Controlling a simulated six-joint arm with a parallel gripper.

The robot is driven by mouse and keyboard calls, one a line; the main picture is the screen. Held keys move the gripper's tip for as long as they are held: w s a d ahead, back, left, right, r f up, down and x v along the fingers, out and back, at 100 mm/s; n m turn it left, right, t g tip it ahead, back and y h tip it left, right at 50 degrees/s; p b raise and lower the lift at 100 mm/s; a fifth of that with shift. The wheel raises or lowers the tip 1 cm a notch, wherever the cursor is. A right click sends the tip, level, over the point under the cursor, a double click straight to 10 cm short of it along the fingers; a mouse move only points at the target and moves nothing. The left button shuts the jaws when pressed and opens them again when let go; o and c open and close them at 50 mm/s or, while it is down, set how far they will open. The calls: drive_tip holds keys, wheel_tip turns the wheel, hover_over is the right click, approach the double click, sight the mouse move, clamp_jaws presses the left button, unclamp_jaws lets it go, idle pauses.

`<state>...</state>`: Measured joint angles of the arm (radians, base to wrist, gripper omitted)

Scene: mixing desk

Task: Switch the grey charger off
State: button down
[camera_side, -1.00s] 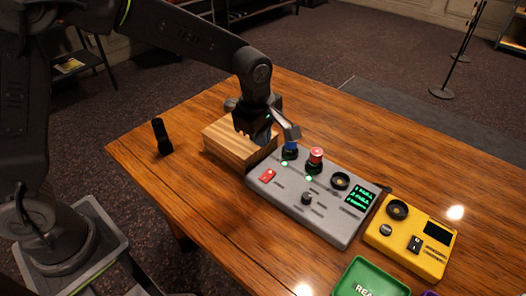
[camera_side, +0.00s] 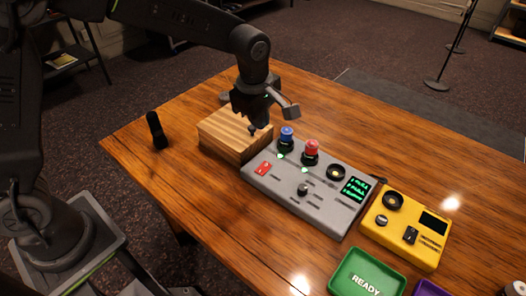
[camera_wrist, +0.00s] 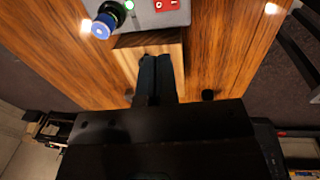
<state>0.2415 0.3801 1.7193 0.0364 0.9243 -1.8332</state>
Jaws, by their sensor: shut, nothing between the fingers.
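The grey charger (camera_side: 330,208) lies on the wooden table, with its screen (camera_side: 355,189) showing green text and small green lights lit. My gripper (camera_side: 252,131) is shut and empty above the wooden block, beside the charger's left end. In the wrist view, the shut fingers (camera_wrist: 155,65) point toward the charger's edge (camera_wrist: 150,22), with the red switch (camera_wrist: 167,4) beyond them.
The wooden block (camera_side: 222,137) stands against the charger's left end. A yellow device (camera_side: 405,243) with a dark screen is to the right. A green tray (camera_side: 345,283) marked "READY" and a purple item (camera_side: 428,289) are in front. A black upright object (camera_side: 157,130) stands at the left.

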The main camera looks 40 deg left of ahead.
sight(261, 167)
drive_tip(key=f, duration=0.4)
drive_tip(key=w+f, duration=0.1)
drive_tip(key=f, duration=0.9)
drive_tip(key=shift+w, duration=0.35)
drive_tip(key=shift+f, duration=0.2)
drive_tip(key=shift+s, duration=0.15)
drive_tip(key=shift+s+r, duration=0.2)
drive_tip(key=shift+s, duration=0.4)
drive_tip(key=shift+r, duration=0.15)
wheel_tip(261, 167, up, 14)
drive_tip(key=s, duration=0.1)
drive_tip(key=shift+s, duration=0.35)
